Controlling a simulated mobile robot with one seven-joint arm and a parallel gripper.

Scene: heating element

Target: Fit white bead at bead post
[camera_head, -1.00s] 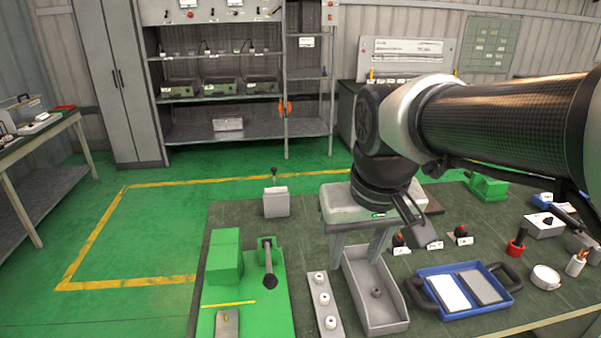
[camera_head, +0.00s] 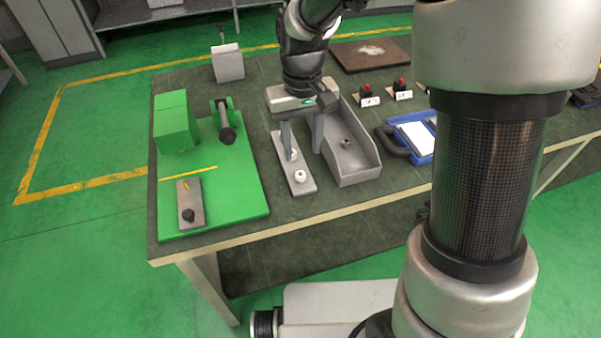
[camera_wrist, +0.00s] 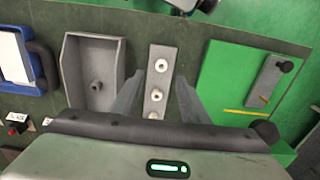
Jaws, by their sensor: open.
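Several white beads sit in a row on a narrow grey strip (camera_head: 306,188). The front bead (camera_head: 300,177) is clear in the head view; my gripper partly hides the others. In the wrist view the far bead (camera_wrist: 161,66), middle bead (camera_wrist: 156,95) and near bead (camera_wrist: 153,115) show. My gripper (camera_head: 304,154) is open over the strip, its fingers (camera_wrist: 160,77) on either side of the row, holding nothing. A small grey plate (camera_head: 191,200) on the green board has a dark knob (camera_head: 189,214) and a short brass peg (camera_head: 187,185). I cannot tell which is the bead post.
The green board (camera_head: 228,185) carries a green block (camera_head: 176,122) and a dark-tipped rod (camera_head: 223,120). A grey tray (camera_head: 360,158) stands close right of the strip. A blue tray (camera_head: 425,156) lies further right. Dark bench surface is free between board and strip.

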